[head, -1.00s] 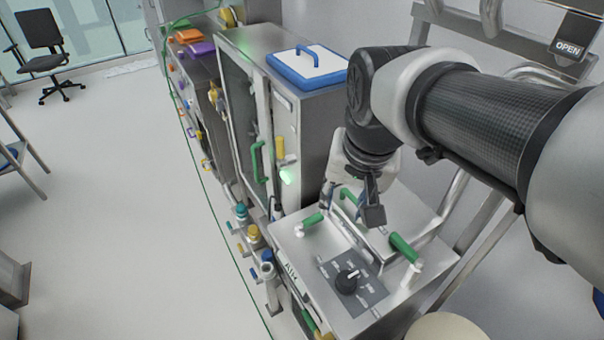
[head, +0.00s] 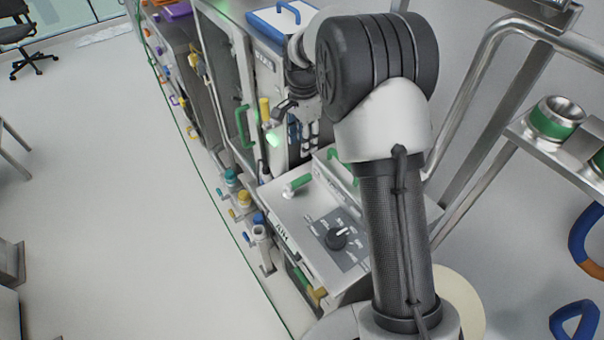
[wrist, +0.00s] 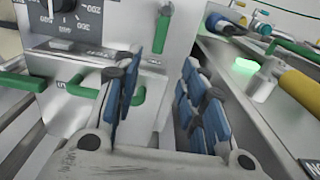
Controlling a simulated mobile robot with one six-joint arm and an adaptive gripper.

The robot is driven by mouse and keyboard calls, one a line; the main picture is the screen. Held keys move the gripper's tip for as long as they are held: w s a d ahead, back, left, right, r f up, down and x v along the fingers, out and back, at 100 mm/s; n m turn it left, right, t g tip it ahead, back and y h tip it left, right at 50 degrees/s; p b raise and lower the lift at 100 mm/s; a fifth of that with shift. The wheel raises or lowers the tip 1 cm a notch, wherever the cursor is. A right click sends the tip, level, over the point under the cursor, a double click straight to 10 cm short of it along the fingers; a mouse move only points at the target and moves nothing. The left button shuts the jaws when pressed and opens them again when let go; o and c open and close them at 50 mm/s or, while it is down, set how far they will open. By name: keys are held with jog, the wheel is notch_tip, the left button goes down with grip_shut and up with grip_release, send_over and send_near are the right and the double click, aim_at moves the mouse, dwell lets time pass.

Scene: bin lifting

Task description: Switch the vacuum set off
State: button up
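A grey dial panel with a black rotary knob (head: 338,238) lies on the sloping top of a steel unit (head: 292,210). The knob also shows cut off at the top left of the wrist view (wrist: 62,5), with printed numbers around it; which setting it points to is too small to tell. My gripper (head: 303,122) is behind the unit's far edge, up and left of the knob and apart from it. In the wrist view my blue-padded fingers (wrist: 162,70) stand apart with nothing between them. My arm hides the unit's right side.
A tall steel cabinet has a green handle (head: 243,125), a yellow handle (head: 265,110) and a lit green lamp (head: 273,138). Green-gripped handles (head: 296,185) sit on the unit near my gripper. A steel frame and shelf (head: 545,140) stand right.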

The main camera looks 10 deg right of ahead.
aim_at(303, 178)
notch_tip(303, 178, down, 16)
jog(key=b, duration=0.3)
jog(key=shift+r+b, duration=0.2)
jog(key=shift+b, duration=0.15)
grip_shut()
dwell(0.4)
